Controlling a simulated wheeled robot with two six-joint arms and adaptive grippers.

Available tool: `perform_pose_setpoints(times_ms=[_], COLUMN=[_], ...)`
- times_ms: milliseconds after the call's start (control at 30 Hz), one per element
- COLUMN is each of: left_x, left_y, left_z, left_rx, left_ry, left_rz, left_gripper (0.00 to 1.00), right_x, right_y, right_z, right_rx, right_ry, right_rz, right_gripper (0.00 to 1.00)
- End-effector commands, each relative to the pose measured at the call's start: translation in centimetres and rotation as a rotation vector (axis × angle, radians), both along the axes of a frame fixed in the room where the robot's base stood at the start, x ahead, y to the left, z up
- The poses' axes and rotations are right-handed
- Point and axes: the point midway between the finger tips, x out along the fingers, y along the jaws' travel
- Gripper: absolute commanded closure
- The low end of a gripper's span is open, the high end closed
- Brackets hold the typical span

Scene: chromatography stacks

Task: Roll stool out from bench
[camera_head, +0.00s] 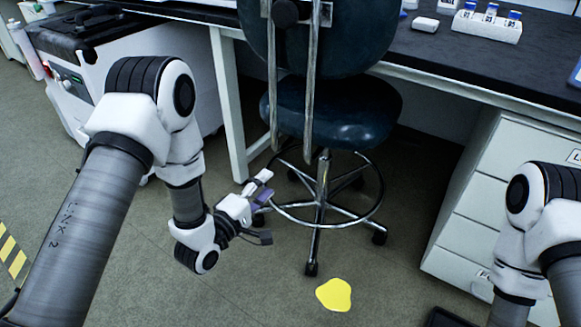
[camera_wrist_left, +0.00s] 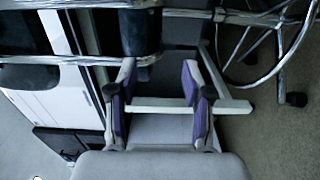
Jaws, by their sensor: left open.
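The stool (camera_head: 333,112) has a dark blue seat and backrest, chrome uprights, a chrome foot ring and a wheeled base. It stands upright at the bench (camera_head: 470,62), its seat partly beneath the edge. My left gripper (camera_head: 262,203) is open just left of the foot ring; I cannot tell whether it touches the stool. In the left wrist view the two purple-padded fingers of the left gripper (camera_wrist_left: 158,68) are apart. Chrome tubing crosses beyond them, and the foot ring (camera_wrist_left: 268,72) curves at right with a caster below. My right gripper is not in view; only its arm shows.
A drawer cabinet (camera_head: 490,200) stands right of the stool. A white machine (camera_head: 115,65) and a bench leg (camera_head: 228,105) are at left. A yellow patch (camera_head: 334,294) lies on the open floor in front of the stool. A vial rack (camera_head: 487,25) stands on the bench.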

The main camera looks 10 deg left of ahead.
Motion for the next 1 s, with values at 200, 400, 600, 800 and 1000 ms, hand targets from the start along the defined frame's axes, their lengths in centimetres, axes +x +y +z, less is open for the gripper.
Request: perform_pose_setpoints(times_ms=[200, 400, 600, 800, 1000], left_x=[6.1, 10.4, 11.7, 11.7, 11.6], left_y=[-2.3, -3.8, -4.3, -4.2, -4.2], left_z=[0.2, 0.0, 0.0, -0.1, -0.1], left_rx=[0.002, 0.001, -0.001, -0.001, 0.000], left_ry=[-0.004, -0.001, 0.000, 0.001, 0.002], left_rz=[-0.002, 0.000, 0.001, 0.001, 0.001], left_gripper=[0.50, 0.50, 0.50, 0.57, 1.00], right_x=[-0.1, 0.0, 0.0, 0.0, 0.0], right_y=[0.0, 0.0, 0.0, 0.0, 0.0], right_z=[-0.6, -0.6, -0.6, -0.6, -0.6], right_rx=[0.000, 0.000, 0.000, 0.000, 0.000], right_ry=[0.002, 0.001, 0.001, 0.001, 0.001], right_rz=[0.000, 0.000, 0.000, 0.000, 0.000], right_gripper=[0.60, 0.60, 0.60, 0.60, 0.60])
